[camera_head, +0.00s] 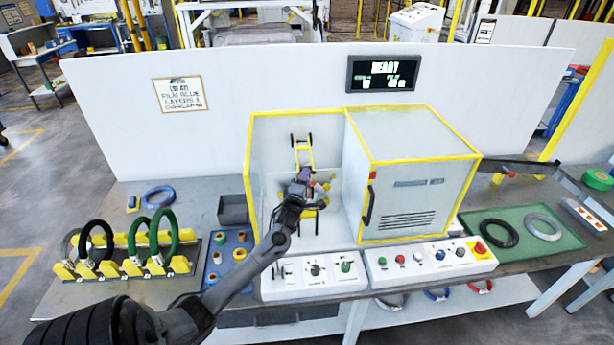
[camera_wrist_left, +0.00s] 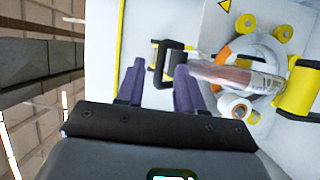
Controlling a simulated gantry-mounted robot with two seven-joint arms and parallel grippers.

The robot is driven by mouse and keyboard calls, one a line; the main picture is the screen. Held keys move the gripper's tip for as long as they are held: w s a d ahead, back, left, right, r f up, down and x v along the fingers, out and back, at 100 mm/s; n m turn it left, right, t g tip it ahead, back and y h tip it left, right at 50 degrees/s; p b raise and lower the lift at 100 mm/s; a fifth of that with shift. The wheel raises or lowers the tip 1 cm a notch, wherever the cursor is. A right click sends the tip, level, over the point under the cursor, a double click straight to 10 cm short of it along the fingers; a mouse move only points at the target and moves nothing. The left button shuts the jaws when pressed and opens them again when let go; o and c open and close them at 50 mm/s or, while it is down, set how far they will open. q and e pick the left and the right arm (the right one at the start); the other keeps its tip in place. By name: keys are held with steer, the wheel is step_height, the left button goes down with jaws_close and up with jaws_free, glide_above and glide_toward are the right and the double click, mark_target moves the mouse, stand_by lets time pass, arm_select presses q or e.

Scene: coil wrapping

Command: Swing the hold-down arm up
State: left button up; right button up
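My left gripper (camera_head: 306,187) reaches into the open left bay of the wrapping machine (camera_head: 415,200) and hides part of what is behind it. In the left wrist view its two purple fingers (camera_wrist_left: 160,72) are apart. A black loop handle (camera_wrist_left: 163,66) with yellow beside it is at the fingertips, partly in the gap and partly in line with the right finger. I cannot tell whether they touch. A yellow bar frame with black ends (camera_head: 303,152) stands at the bay's back wall; which part is the hold-down arm is unclear. My right gripper is not in view.
An orange-and-white ring (camera_wrist_left: 240,48) and a shiny cylinder (camera_wrist_left: 235,77) lie right of the fingers. A yellow-framed cabinet (camera_head: 415,200) walls the bay's right side. Control panels (camera_head: 430,259) line the front. A coil rack (camera_head: 125,262) and a green mat (camera_head: 522,222) flank the machine.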

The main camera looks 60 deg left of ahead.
arm_select(q)
steer(key=shift+x, duration=1.3)
steer(key=shift+c, duration=0.5)
jaws_close()
